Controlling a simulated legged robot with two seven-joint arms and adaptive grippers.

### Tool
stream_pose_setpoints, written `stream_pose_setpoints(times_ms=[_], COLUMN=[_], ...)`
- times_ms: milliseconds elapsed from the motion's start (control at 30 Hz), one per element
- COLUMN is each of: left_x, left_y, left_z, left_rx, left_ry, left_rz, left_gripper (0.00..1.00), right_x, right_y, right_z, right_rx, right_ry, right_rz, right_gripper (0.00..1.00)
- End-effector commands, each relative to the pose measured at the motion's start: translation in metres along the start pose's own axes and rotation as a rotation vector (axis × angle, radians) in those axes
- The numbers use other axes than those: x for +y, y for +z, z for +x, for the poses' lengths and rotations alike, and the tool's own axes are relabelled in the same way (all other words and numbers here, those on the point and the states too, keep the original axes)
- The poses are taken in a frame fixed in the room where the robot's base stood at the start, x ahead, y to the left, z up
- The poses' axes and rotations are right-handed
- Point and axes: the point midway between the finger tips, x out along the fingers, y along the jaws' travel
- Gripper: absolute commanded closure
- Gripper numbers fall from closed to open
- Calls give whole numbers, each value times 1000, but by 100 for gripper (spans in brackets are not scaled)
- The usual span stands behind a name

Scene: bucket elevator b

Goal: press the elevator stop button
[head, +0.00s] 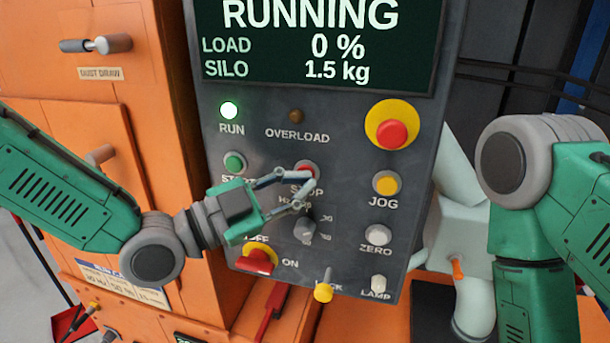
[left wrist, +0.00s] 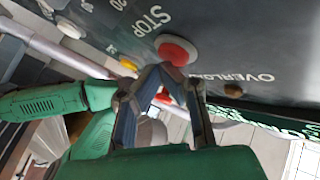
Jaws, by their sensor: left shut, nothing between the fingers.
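The red STOP button (head: 306,168) is on the grey control panel (head: 350,255), in the middle below the OVERLOAD lamp. My left gripper (head: 302,186) is shut and empty, with its fingertips at the button's lower edge in the head view, partly covering the STOP label. In the left wrist view the red STOP button (left wrist: 177,50) shows just beyond the closed fingertips (left wrist: 160,70). I cannot tell whether they touch it. The display (head: 318,42) reads RUNNING, load 0 %, silo 1.5 kg. The green RUN lamp (head: 229,110) is lit. My right gripper is not in view.
Around STOP are the green START button (head: 234,163), the yellow JOG button (head: 386,183), a grey knob (head: 304,229) and a red-on-yellow emergency stop (head: 391,132). A red ON/OFF switch (head: 257,259) is below. An orange cabinet (head: 90,130) stands left of the panel.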

Motion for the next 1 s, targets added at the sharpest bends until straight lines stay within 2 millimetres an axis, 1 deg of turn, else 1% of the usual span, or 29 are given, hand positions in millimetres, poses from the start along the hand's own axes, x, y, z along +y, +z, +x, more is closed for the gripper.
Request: stream_pose_setpoints(times_ms=[167,567,1000], left_x=[3,6,27], left_y=[-4,-6,-27], left_z=[-8,-12,-40], left_rx=[0,0,0], left_ry=[0,0,0], left_rz=[0,1,0], left_gripper=[100,100,100], right_x=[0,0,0], right_y=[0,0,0], right_z=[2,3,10], right_rx=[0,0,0], right_ry=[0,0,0], right_rz=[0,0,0], right_gripper=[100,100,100])
